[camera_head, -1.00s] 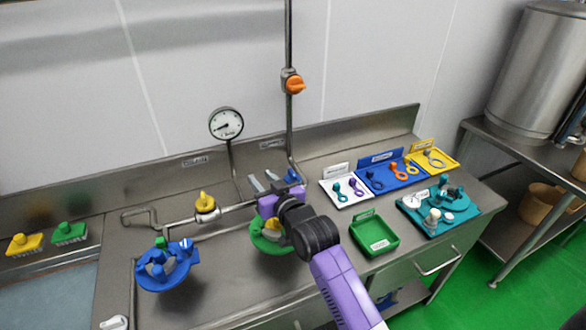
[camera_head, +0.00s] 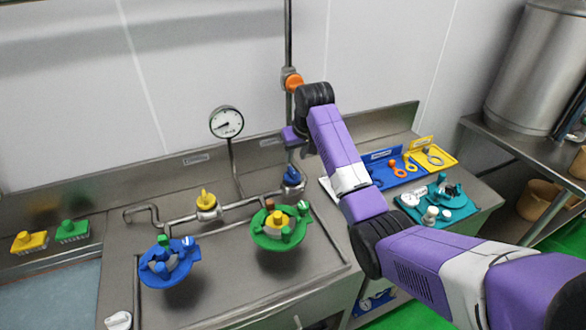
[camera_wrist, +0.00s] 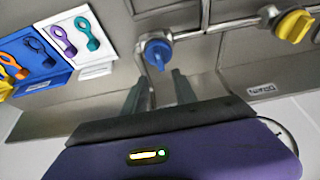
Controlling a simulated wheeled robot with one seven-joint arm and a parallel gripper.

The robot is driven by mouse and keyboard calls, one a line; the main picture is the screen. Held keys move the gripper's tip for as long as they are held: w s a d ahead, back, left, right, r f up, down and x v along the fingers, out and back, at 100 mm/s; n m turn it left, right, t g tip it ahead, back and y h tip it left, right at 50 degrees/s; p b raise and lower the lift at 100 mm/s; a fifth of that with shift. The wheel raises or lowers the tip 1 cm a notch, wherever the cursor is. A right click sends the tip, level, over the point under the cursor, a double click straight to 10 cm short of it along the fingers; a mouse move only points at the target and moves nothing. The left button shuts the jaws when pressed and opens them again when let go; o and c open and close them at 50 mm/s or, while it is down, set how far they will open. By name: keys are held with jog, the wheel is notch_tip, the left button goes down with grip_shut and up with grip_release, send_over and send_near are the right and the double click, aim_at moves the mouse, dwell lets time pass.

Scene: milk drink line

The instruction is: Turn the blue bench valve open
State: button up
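The blue bench valve (camera_head: 292,177) sits at the right end of the bench pipe, below the riser. In the wrist view its blue handle (camera_wrist: 158,54) shows just beyond my fingertips, pointing toward the gap between them. My gripper (camera_wrist: 160,82) has its two grey fingers apart with nothing between them. In the head view my gripper (camera_head: 294,138) is above the valve, near the wall, and its fingers are hard to make out. The fingers appear apart from the handle.
A yellow valve (camera_head: 206,199) is on the same pipe, left of the blue one. An orange valve (camera_head: 292,82) is on the riser, and a gauge (camera_head: 226,122) stands behind. Blue (camera_head: 167,262) and green (camera_head: 280,229) round fixtures stand in front. Tool trays (camera_head: 433,158) lie right.

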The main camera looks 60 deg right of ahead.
aim_at(292, 170)
jog(key=shift+p+x, duration=0.7)
jog(key=shift+x, duration=3.2)
jog(key=shift+s+a+f, duration=0.1)
jog(key=shift+s+a, duration=0.05)
grip_shut()
